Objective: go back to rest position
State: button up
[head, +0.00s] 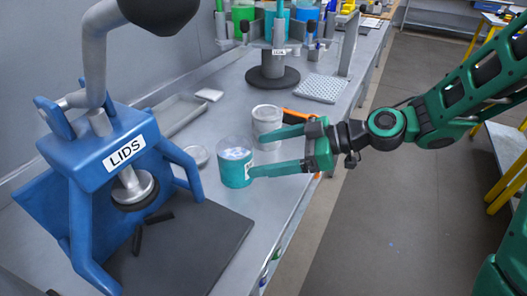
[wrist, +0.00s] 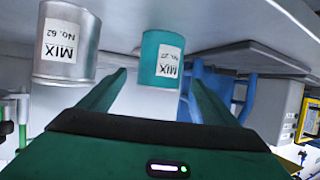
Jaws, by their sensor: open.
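My gripper (head: 250,153) is green with two long fingers and is open. In the head view it reaches left over the bench, its fingertips close to a teal jar (head: 235,168) with a clear upper part and pale contents. In the wrist view the teal jar (wrist: 162,58) stands ahead between the fingers (wrist: 160,85), labelled "MIX No. 27". I cannot tell whether a finger touches it. A grey jar (head: 267,122) stands behind, partly near the upper finger; in the wrist view the grey jar (wrist: 66,42) reads "MIX No. 62" and is outside the fingers.
A blue press marked "LIDS" (head: 122,155) stands at left on a dark mat (head: 225,240). A round lid (head: 199,156) lies by the teal jar. An orange object (head: 300,117) lies near the upper finger. A stand (head: 272,75) and white rack (head: 320,88) are behind. The floor (head: 370,215) at right is clear.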

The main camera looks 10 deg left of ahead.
aim_at(296, 180)
jog(key=shift+d+f, duration=0.2)
jog(key=shift+d, duration=0.05)
jog(key=d+f+m+h, duration=0.1)
jog(key=d, duration=0.1)
jog(key=d+f+m+t+h, duration=0.1)
jog(key=d, duration=0.1)
jog(key=w+d+f+m+h, duration=0.1)
jog(key=d+h, duration=0.1)
jog(key=d, duration=0.1)
jog(key=s+d+r+m+t+h, duration=0.15)
jog(key=d+m+h, duration=0.45)
jog(key=d, duration=0.7)
jog(key=s+d+r+m+t+h, duration=0.1)
jog(key=d+r+m+h, duration=0.15)
jog(key=d+m, duration=0.7)
jog(key=s+d+f+m+g, duration=0.2)
jog(key=s+d+m+g, duration=0.2)
jog(key=s+d, duration=1.1)
jog(key=shift+s+f+m+g+h, duration=0.25)
jog(key=shift+s+m+g+h, duration=0.15)
jog(key=shift+s, duration=0.75)
